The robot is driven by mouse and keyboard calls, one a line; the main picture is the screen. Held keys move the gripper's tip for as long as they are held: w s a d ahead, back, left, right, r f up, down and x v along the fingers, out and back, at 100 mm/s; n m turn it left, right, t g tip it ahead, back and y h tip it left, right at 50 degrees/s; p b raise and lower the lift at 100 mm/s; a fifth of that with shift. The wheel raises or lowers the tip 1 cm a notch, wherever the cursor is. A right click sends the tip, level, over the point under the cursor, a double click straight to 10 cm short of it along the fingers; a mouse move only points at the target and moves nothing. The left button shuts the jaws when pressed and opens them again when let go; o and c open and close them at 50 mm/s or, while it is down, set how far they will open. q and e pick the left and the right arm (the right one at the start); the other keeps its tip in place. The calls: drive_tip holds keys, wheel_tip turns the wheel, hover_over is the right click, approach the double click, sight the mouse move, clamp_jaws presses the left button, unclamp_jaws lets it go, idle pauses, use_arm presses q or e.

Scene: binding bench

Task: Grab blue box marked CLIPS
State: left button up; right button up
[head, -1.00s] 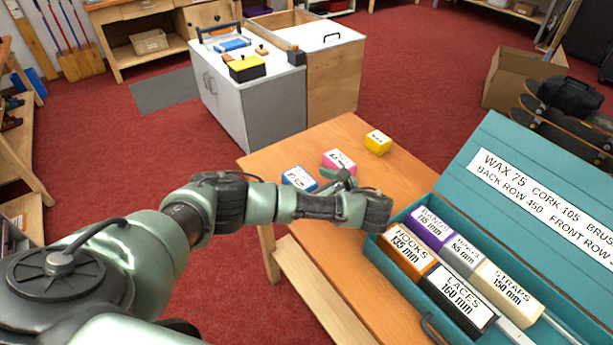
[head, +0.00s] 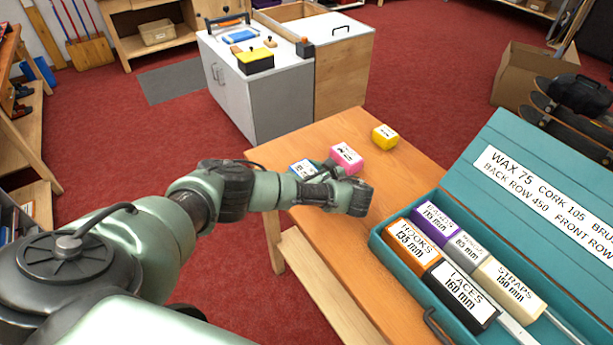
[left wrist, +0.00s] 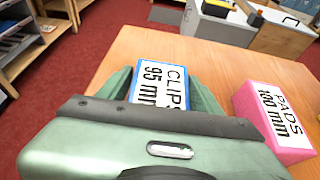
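The blue box marked CLIPS 95 mm (head: 302,168) stands on the wooden table near its far left edge. In the left wrist view the box (left wrist: 160,80) shows its white label between the two fingers of my left gripper (left wrist: 160,88). In the head view my left gripper (head: 322,173) reaches the box from its right side. One finger lies along each side of the box, very close to it. I cannot tell whether they press on it. The lower part of the box is hidden. My right gripper is not in view.
A yellow box (head: 384,136) is farther back. An open teal case (head: 385,240) with several labelled boxes stands at right. The table (head: 410,170) is clear between.

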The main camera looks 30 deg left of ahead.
use_arm(q)
drive_tip(key=c, duration=1)
drive_tip(key=shift+r, duration=0.1)
